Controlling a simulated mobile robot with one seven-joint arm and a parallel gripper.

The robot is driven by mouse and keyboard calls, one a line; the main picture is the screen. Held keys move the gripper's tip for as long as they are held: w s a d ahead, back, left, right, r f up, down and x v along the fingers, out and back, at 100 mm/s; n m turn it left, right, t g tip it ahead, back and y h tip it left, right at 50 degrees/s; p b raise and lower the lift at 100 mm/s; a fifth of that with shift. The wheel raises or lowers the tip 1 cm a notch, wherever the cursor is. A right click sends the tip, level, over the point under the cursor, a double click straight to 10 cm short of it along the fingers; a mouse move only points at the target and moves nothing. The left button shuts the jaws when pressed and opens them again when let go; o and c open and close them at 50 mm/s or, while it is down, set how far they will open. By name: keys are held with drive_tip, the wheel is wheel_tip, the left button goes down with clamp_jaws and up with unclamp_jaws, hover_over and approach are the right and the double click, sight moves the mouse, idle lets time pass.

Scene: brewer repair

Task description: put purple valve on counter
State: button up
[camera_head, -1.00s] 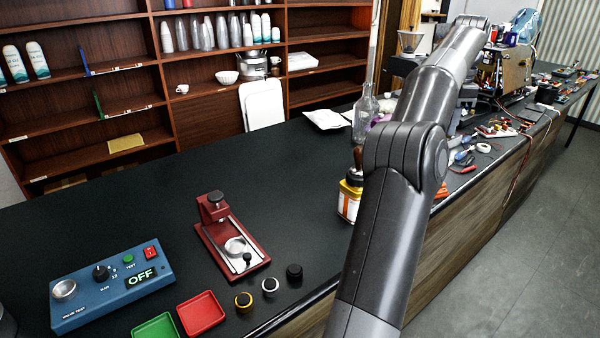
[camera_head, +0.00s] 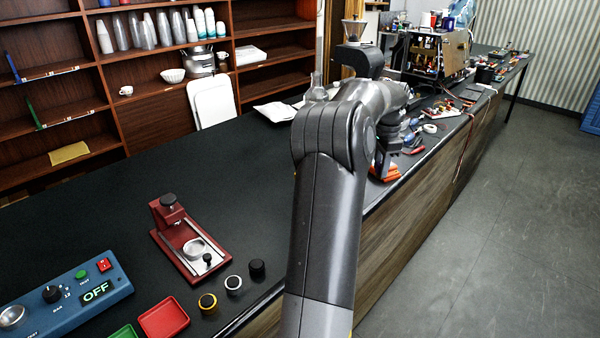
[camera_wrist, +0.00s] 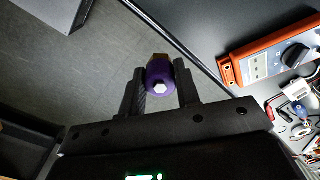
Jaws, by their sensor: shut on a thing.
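The purple valve (camera_wrist: 158,76) shows in the wrist view as a round purple body with a pale hexagonal end and a brownish part behind it. My gripper (camera_wrist: 161,88) is shut on it, one finger on each side. In the wrist view the valve appears over the grey floor, just beside the counter edge. The black counter (camera_head: 120,180) runs across the head view from left to back right. In the head view my arm hides the valve.
An orange multimeter (camera_wrist: 270,58) lies on the counter near its edge. Tools and cables clutter the counter's far part. A red press (camera_head: 185,240), a blue test box (camera_head: 70,300), small knobs and red and green trays stand at the front left. The middle of the counter is clear.

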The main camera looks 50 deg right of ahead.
drive_tip(key=w+f, duration=0.2)
drive_tip(key=w, duration=0.1)
drive_tip(key=w+f, duration=0.2)
drive_tip(key=w, duration=0.2)
drive_tip(key=w+a+f, duration=0.1)
drive_tip(key=w+f, duration=0.1)
drive_tip(key=w, duration=0.2)
drive_tip(key=shift+w+f, duration=0.15)
drive_tip(key=shift+f, duration=2.3)
drive_tip(key=o, duration=1.1)
drive_tip(key=shift+f, duration=0.15)
drive_tip(key=shift+c, duration=0.2)
